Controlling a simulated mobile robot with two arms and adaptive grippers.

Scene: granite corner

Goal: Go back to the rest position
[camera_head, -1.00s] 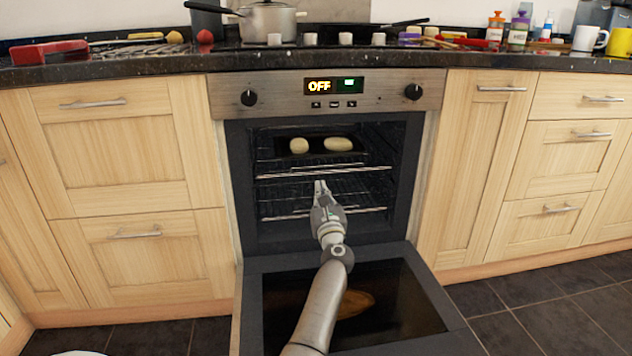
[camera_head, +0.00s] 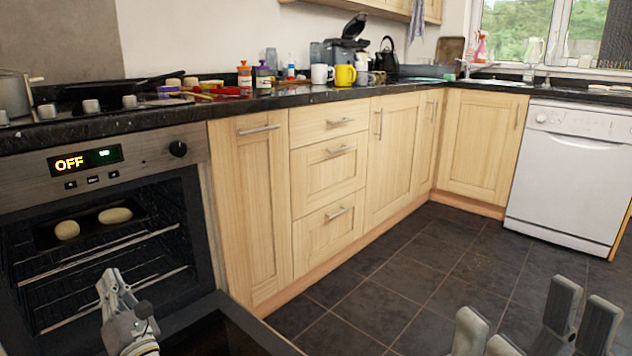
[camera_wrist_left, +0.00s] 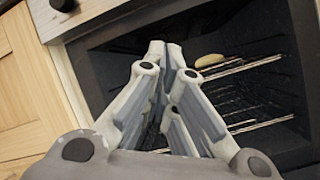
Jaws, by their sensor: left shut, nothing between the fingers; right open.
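My left gripper (camera_head: 110,282) is in front of the open oven (camera_head: 177,150) at the lower left of the head view. It is shut and empty, pointing toward the oven's racks. In the left wrist view its fingers (camera_wrist_left: 170,48) are together, with the oven cavity behind them. My right gripper (camera_head: 535,325) shows at the bottom right edge of the head view, open and empty, above the floor; its lower part is cut off.
The oven door (camera_head: 225,330) is folded down below my left gripper. Two pale oval items (camera_head: 115,215) lie on a dark tray inside. Cabinets (camera_head: 250,205) stand to the right, a white dishwasher (camera_head: 570,170) farther right. The tiled floor (camera_head: 400,270) between is clear.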

